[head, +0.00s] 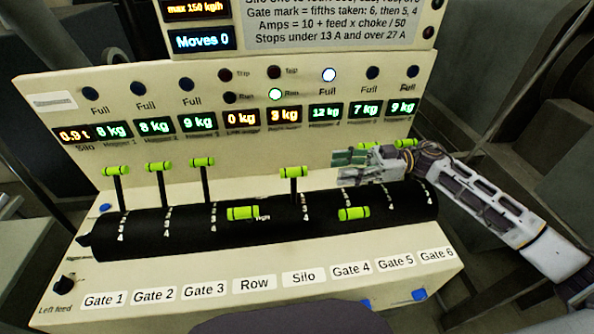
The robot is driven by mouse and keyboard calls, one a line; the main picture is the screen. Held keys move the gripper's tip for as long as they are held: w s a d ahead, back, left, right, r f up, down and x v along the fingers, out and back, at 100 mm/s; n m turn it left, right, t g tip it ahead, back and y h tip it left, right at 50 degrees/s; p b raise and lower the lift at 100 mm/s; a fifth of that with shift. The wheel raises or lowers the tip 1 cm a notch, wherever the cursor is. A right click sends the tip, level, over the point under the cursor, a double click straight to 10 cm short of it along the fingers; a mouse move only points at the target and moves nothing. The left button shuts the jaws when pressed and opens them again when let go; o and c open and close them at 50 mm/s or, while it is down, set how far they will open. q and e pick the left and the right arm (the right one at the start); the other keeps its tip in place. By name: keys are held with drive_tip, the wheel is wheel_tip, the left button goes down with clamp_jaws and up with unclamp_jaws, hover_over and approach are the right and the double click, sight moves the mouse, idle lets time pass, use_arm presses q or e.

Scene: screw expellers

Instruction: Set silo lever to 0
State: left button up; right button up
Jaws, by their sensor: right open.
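The silo lever (293,172) has a bright green grip on a black stem and stands upright, tilted toward the back of the panel. It rises from the black slotted drum, in line with the "Silo" label (304,278). My right gripper (344,168) is open and empty. It reaches in from the right, with its fingertips just right of the silo lever's grip and apart from it in the picture. My left gripper is not in view.
Gate 1 (117,171), Gate 2 (158,167) and Gate 3 (201,162) levers stand up on the left. The row lever (243,213) and Gate 4 lever (353,213) lie low toward me. Gate 5 and Gate 6 grips show partly behind my right gripper.

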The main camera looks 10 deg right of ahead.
sight(297, 172)
drive_tip(key=a+p, duration=0.1)
drive_tip(key=a, duration=0.9)
drive_tip(key=shift+a, duration=0.15)
drive_tip(key=shift+a+p, duration=0.35)
drive_tip(key=shift+a, duration=0.45)
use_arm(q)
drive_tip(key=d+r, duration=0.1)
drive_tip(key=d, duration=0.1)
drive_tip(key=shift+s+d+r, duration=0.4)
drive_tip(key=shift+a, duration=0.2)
use_arm(e)
drive_tip(key=shift+c, duration=1)
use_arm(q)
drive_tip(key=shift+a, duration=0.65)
use_arm(e)
clamp_jaws()
